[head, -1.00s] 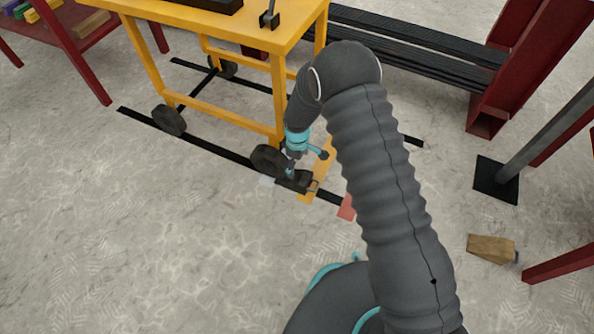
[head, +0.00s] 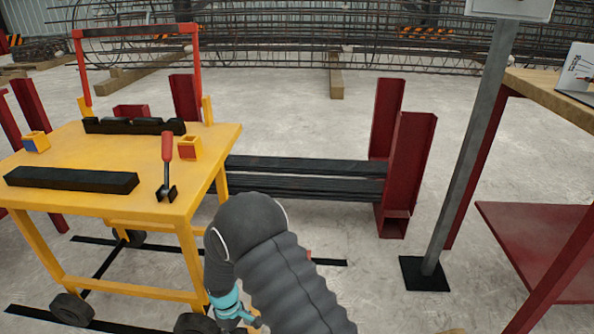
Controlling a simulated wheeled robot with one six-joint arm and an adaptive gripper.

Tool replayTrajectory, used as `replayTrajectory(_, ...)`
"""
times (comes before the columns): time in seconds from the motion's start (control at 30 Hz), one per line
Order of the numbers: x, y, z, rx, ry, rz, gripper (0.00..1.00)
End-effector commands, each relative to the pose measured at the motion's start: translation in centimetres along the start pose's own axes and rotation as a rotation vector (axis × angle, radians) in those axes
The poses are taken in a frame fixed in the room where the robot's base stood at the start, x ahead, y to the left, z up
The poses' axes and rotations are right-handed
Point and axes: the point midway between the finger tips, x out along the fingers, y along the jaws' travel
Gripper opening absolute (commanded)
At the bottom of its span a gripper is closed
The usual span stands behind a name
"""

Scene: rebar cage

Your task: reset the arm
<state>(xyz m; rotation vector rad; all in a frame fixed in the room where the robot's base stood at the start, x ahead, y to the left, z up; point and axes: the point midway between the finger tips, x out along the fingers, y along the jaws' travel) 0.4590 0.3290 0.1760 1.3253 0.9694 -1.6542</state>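My arm shows at the bottom centre of the head view, with a dark ribbed sleeve, a rounded elbow-like bend and a teal wrist part at its lower left. The wrist points down beside the near right leg of the yellow cart (head: 189,262). My gripper lies below the bottom edge of the picture, so its fingers and anything in them are hidden.
The cart top holds black bars (head: 72,180), a red-handled clamp (head: 167,150) and small coloured blocks. Dark bars (head: 300,178) lie by red steel posts (head: 408,165). A grey post (head: 468,150) and a red-legged table (head: 540,235) stand right. A rebar cage (head: 330,45) spans the back.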

Motion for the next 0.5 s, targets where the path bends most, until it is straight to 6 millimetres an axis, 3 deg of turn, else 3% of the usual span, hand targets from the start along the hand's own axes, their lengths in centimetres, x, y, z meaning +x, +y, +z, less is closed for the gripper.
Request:
replayTrajectory(0.03, -1.5, -0.1, 0.9, 0.035, -0.002, -0.002, 1.00)
replayTrajectory(0.27, -7.0, -0.2, 5.2, 0.192, -0.014, -0.015, 1.00)
replayTrajectory(0.5, -14.9, 0.1, 11.3, 0.381, 0.017, -0.015, 1.00)
